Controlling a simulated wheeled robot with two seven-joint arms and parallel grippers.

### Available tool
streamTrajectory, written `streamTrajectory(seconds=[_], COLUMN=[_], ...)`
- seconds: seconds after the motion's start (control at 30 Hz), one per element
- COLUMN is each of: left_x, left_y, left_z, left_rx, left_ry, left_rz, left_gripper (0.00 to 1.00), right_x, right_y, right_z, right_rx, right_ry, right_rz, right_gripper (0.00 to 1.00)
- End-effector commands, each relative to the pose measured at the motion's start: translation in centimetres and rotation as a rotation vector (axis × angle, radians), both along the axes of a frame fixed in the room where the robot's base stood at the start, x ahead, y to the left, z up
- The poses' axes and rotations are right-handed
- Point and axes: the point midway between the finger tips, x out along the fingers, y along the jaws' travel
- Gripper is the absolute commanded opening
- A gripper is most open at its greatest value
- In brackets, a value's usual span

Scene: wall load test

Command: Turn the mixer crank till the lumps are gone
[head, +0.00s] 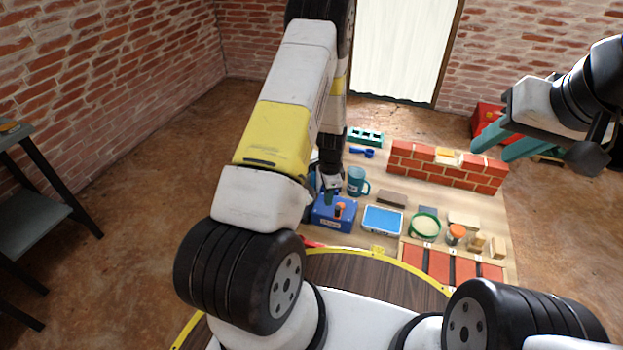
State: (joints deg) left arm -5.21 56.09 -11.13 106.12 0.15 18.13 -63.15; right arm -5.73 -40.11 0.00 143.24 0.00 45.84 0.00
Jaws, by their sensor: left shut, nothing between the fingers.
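The mixer is a blue box (322,216) with a label on its front, standing on the pale board left of the blue tray. A small orange-brown knob (340,208) shows on it, which looks like the crank handle. My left gripper (329,197) points down at the top of the mixer, just left of the knob. It is shut with nothing in it; I cannot tell whether it touches the crank. The inside of the mixer and any lumps are not visible. My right gripper (492,150), with teal fingers spread apart, hangs open and empty at the upper right.
A teal mug (357,181) stands close behind the mixer. A blue-rimmed tray (383,219), a green-rimmed bowl (425,225) and an orange-lidded jar (456,234) stand to the right. A low brick wall (440,170) runs along the back. A dark table (30,205) stands far left.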

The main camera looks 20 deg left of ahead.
Motion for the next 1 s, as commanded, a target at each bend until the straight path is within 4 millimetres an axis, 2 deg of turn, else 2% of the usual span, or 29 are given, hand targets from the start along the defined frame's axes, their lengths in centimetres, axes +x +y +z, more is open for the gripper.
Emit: streamTrajectory(seconds=[1.0], left_x=[0.0], left_y=[0.0], left_z=[-2.1], left_rx=[0.0], left_ry=[0.0], left_rz=[0.0], left_gripper=[0.0], right_x=[0.0], right_y=[0.0], right_z=[0.0], right_rx=[0.0], right_ry=[0.0], right_rz=[0.0], right_gripper=[0.36])
